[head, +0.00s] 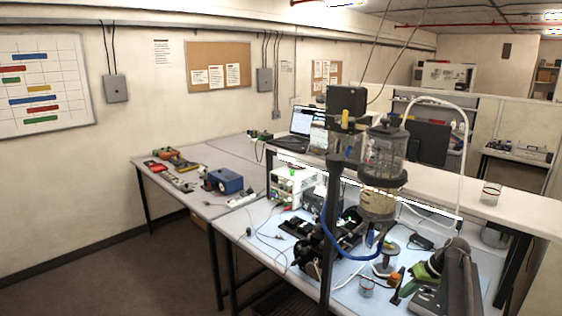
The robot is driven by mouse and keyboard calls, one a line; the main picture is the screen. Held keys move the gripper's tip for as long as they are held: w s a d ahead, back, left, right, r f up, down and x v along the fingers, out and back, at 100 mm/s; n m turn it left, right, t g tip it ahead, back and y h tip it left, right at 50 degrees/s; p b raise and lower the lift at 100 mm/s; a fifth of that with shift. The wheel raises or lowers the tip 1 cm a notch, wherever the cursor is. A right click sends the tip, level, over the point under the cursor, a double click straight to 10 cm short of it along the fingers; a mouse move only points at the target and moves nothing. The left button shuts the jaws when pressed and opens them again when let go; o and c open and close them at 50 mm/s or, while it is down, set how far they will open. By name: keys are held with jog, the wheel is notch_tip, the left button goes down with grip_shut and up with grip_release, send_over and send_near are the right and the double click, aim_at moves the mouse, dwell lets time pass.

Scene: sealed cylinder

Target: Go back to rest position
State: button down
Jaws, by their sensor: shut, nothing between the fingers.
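My gripper (402,287), green and dark, shows low at the right on the end of a dark grey arm. Its fingers look closed and point down and left over the bench. Nothing shows between them, though the tips are small and hard to make out. A clear cylinder (385,152) with dark end caps stands upright to the upper left of my gripper, apart from it. A pale vessel (378,203) sits just below the cylinder.
A dark upright post (330,230) and blue hose (350,255) stand left of my gripper. A small glass (366,287) is close by on the bench. Floor (130,280) is clear at lower left.

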jog(key=s+a+f+h+b, duration=0.1)
jog(key=s+a+f+b, duration=0.2)
jog(key=s+a+f, duration=0.2)
jog(key=s+a+f+g+h+b, duration=0.1)
jog(key=s+a+f+b, duration=0.3)
jog(key=a, duration=0.8)
jog(key=s+a+f+m+g+h+b, duration=0.1)
jog(key=s+a+f+b, duration=0.3)
jog(key=a, duration=0.4)
jog(key=shift+s+a+f+h, duration=0.4)
jog(key=shift+s+f+h, duration=0.5)
jog(key=shift+s, duration=0.15)
